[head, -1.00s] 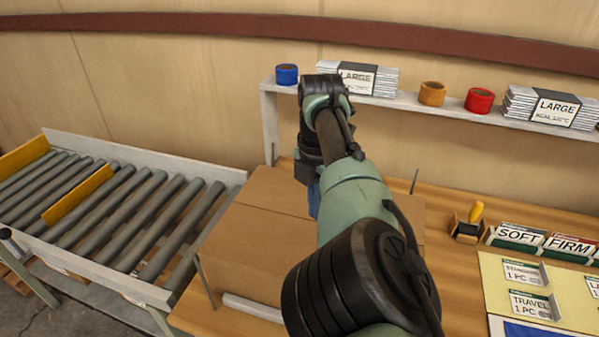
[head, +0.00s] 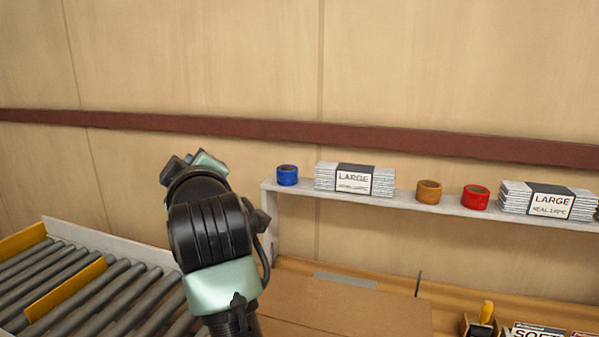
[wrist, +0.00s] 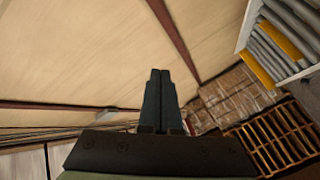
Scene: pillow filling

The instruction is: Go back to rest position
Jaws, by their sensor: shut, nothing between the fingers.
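My gripper (wrist: 160,75) shows in the wrist view with its two dark fingers pressed together and nothing between them. In the head view my arm is folded upward at the left of centre, in front of the wall, and its links hide the gripper fingers. A closed brown cardboard box (head: 345,305) lies on the wooden table below and to the right of my arm. A grey strip runs over part of its top.
A white shelf (head: 410,199) holds blue tape (head: 287,175), orange tape (head: 428,191), red tape (head: 475,196) and stacks labelled LARGE. A roller conveyor (head: 90,300) stands at the left. A yellow-handled tape dispenser (head: 482,322) sits at the lower right. The wrist view shows a wooden pallet (wrist: 280,140).

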